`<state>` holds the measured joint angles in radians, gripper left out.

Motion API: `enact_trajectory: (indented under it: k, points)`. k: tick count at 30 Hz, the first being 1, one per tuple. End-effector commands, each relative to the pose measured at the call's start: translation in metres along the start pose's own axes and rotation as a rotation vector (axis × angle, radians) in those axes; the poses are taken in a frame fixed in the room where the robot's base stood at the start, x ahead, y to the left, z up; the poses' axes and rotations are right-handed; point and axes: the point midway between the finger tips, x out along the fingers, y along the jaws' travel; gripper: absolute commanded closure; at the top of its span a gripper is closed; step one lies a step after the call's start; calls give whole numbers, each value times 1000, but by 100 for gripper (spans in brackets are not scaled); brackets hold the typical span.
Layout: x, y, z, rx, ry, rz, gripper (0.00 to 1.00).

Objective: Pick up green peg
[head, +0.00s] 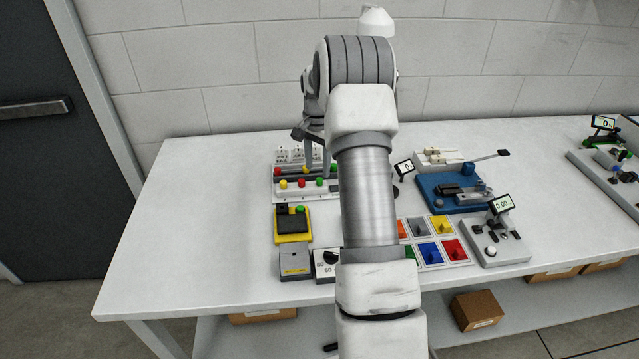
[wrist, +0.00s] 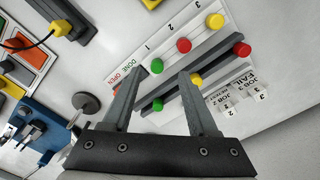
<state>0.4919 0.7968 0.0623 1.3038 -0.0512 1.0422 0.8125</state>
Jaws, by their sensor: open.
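Two green pegs show in the wrist view. One green peg (wrist: 157,66) stands on a white strip beside a red and a yellow peg, and appears just beyond and between my fingertips. The other green peg (wrist: 157,104) is on a dark rail with a yellow and a red peg, and appears between my fingers. My gripper (wrist: 160,74) is open and holds nothing. Its depth relative to either peg is hard to tell. In the head view my gripper (head: 318,170) hangs over the peg board (head: 290,194), partly hidden by my arm.
A yellow-based box (head: 292,238), a grey box (head: 294,262) and a coloured switch panel (head: 436,225) stand in front of and right of the board. A blue fixture (head: 440,201) is further right. The table's left side (head: 190,220) is clear.

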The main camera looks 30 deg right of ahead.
Motion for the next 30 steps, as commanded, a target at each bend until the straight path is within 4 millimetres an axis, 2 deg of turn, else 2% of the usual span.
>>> enact_trajectory:
  k: [7,15,25,30]
  points:
    - [38,4,-3,1,-3,2,41]
    - [42,4,-4,0,0,0,41]
    - [42,4,-4,0,0,0,100]
    - [42,4,-4,0,0,0,100]
